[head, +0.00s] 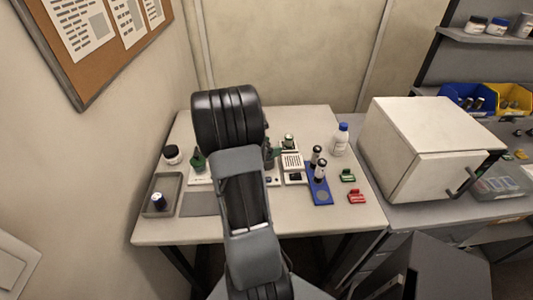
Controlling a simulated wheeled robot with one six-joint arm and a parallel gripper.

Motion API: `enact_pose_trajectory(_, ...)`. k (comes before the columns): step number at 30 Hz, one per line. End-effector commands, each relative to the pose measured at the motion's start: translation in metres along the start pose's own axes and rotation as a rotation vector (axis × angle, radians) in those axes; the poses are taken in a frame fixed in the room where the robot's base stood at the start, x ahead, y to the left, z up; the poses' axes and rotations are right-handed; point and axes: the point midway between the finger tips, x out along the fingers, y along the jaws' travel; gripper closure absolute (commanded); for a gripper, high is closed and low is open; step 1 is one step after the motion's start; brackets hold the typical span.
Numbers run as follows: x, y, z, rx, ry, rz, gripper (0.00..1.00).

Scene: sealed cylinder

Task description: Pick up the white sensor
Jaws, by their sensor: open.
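A small white box with a slotted face (292,161) stands on the table right of my arm; it may be the white sensor, but I cannot tell for sure. Two small pale cylinders with dark ends, a rear one (317,153) and a front one (320,169), stand upright at a blue holder (321,194). My dark arm rises through the middle of the view and covers part of the table. My gripper is hidden behind it, so its fingers do not show.
A grey tray (176,181) with a dark blue cylinder (159,201) lies at left, near a black-capped jar (172,154). A blue-capped bottle (340,139), green block (347,175) and red block (356,196) are at right. A large white cabinet (407,150) stands beyond.

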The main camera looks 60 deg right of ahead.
Motion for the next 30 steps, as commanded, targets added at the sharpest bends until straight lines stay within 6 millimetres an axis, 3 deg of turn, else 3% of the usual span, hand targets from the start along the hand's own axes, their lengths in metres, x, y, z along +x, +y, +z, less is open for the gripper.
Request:
enact_pose_trajectory(2,-0.0002,0.0001,0.0000,0.000,0.000,0.000,0.37)
enact_pose_trajectory(21,-0.0007,0.0002,0.0004,0.001,-0.001,0.000,0.97)
enact_pose_trajectory(30,-0.0019,0.0003,0.0033,0.003,-0.001,0.000,0.98)
